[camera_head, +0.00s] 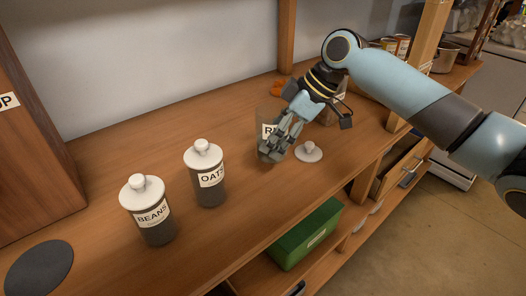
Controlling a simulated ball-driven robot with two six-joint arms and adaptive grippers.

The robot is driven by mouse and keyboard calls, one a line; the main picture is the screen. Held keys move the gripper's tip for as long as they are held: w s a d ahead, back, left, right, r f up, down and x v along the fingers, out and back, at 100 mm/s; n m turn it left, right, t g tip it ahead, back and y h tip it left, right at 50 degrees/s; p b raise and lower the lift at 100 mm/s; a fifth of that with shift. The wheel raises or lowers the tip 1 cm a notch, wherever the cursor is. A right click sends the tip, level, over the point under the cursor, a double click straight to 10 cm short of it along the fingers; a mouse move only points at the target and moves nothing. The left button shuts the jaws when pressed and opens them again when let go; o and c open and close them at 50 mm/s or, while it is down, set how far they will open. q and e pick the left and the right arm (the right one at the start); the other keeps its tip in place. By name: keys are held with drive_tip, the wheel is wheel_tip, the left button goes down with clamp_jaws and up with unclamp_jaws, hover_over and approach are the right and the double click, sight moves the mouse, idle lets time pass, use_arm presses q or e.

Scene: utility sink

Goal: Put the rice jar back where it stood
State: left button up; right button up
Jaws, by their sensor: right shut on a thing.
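The rice jar (264,116) stands on the wooden shelf, lidless, its label partly hidden with only an "R" showing. My right gripper (272,150) is shut on the jar from the front right and covers its lower part. I cannot tell whether the jar touches the wood. A grey-white lid with a knob (308,152) lies on the shelf just right of the gripper. The lidded oats jar (208,175) stands to the left, and the lidded beans jar (149,212) stands further left and nearer. My left gripper is not in view.
A dark round mat (39,269) lies at the near left, beside a wooden cabinet (30,150). A small orange object (282,86) lies behind the gripper. Cans (402,45) and a metal pot (445,57) stand at the far right. A green box (305,236) sits on the shelf below.

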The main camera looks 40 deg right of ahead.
drive_tip(key=shift+w+a+f, duration=0.3)
drive_tip(key=shift+w+a, duration=0.05)
drive_tip(key=shift+w, duration=0.15)
drive_tip(key=shift+w+a+f, duration=0.25)
drive_tip(key=shift+w+a, duration=0.1)
drive_tip(key=shift+w, duration=0.1)
drive_tip(key=shift+f, duration=0.3)
wheel_tip(320, 180, down, 3)
drive_tip(key=shift+f+p, duration=0.2)
drive_tip(key=shift+p, duration=0.3)
drive_tip(key=shift+f, duration=0.15)
drive_tip(key=o, duration=1.5)
drive_tip(key=shift+f, duration=0.15)
drive_tip(key=shift+c, duration=0.2)
